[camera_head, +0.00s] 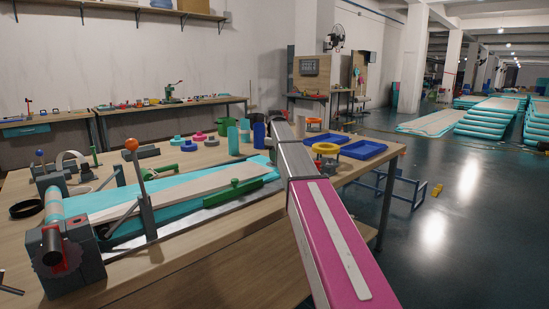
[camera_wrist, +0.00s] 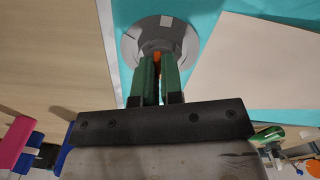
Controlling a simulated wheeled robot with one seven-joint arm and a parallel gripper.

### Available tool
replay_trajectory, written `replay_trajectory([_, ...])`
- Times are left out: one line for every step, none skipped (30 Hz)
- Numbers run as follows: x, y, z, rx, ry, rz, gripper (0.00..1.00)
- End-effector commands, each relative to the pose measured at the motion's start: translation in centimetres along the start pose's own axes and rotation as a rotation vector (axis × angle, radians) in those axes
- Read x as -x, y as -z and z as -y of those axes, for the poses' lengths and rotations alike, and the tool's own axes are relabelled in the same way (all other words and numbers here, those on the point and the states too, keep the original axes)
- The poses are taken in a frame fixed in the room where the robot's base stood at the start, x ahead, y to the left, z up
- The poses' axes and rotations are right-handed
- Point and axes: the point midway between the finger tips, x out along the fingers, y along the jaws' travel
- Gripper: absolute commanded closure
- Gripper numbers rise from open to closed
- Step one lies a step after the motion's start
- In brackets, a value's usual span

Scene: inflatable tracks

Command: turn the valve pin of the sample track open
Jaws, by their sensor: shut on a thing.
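The sample track lies on the wooden bench, teal with a pale top (camera_head: 185,190) in the head view; its teal edge (camera_wrist: 207,20) and pale top fill the upper right of the wrist view. A round grey valve (camera_wrist: 187,45) is set in the teal part. A small orange pin (camera_wrist: 157,56) shows at the valve's middle, between the green fingers of my gripper (camera_wrist: 158,62). The fingers are close together on the pin and hide most of it. My arm hides the valve and gripper in the head view, so how far the pin is turned cannot be told.
Blue trays (camera_head: 363,149), a yellow ring (camera_head: 326,148) and several cups are on the bench.

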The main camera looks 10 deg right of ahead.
Motion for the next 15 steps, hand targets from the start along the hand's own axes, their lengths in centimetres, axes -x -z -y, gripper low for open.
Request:
replay_trajectory([0.04, 0.0, -0.01, 0.043, 0.0, 0.0, 1.0])
replay_trajectory([0.04, 0.0, -0.01, 0.072, 0.0, 0.0, 1.0])
replay_trajectory([0.04, 0.0, -0.01, 0.11, 0.0, 0.0, 1.0])
replay_trajectory([0.05, 0.0, -0.01, 0.139, 0.0, 0.0, 1.0])
replay_trajectory([0.05, 0.0, -0.01, 0.167, 0.0, 0.0, 1.0])
replay_trajectory([0.05, 0.0, -0.01, 0.205, 0.0, 0.0, 1.0])
replay_trajectory([0.05, 0.0, -0.01, 0.234, 0.0, 0.0, 1.0])
replay_trajectory([0.05, 0.0, -0.01, 0.262, 0.0, 0.0, 1.0])
replay_trajectory([0.05, 0.0, -0.01, 0.3, 0.0, 0.0, 1.0])
replay_trajectory([0.05, 0.0, -0.01, 0.329, 0.0, 0.0, 1.0])
replay_trajectory([0.05, 0.0, -0.01, 0.357, 0.0, 0.0, 1.0])
replay_trajectory([0.05, 0.0, -0.01, 0.395, 0.0, 0.0, 1.0])
replay_trajectory([0.05, 0.0, -0.01, 0.423, 0.0, 0.0, 1.0])
replay_trajectory([0.06, 0.0, -0.02, 0.452, 0.0, 0.0, 1.0])
replay_trajectory([0.06, 0.0, -0.01, 0.49, 0.0, 0.0, 1.0])
